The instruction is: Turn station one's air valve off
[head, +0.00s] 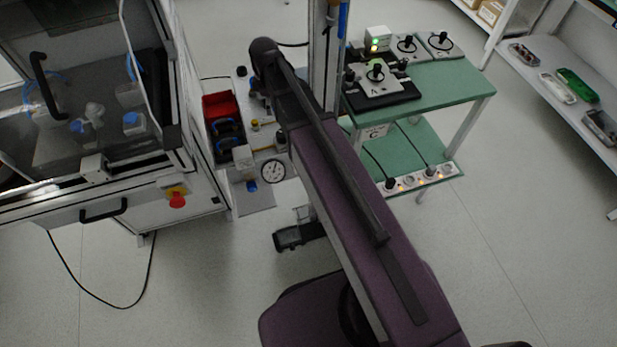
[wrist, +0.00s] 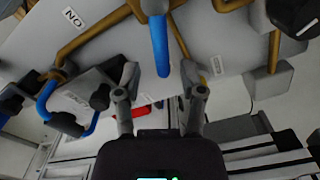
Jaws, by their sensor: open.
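A blue valve lever (wrist: 160,45) hangs down from the top centre of the wrist view, among brass-coloured pipes on a pale panel. A label (wrist: 73,17) reading ON, upside down, is at upper left. Another small label (wrist: 217,65), too small to read surely, is right of the lever's lower end. My gripper (wrist: 159,96) is open, its two fingertips apart on either side below the lever. The lever's end lies in line with the gap, and I see no contact. In the head view my arm covers part of the panel, and I cannot make out the lever for sure.
Brass pipes (wrist: 95,35) and a blue tube (wrist: 45,100) run close to the fingers. In the head view, a round gauge (head: 272,171) and red bin (head: 221,112) are beside the machine cabinet (head: 130,215). A green table (head: 440,95) stands right of my arm.

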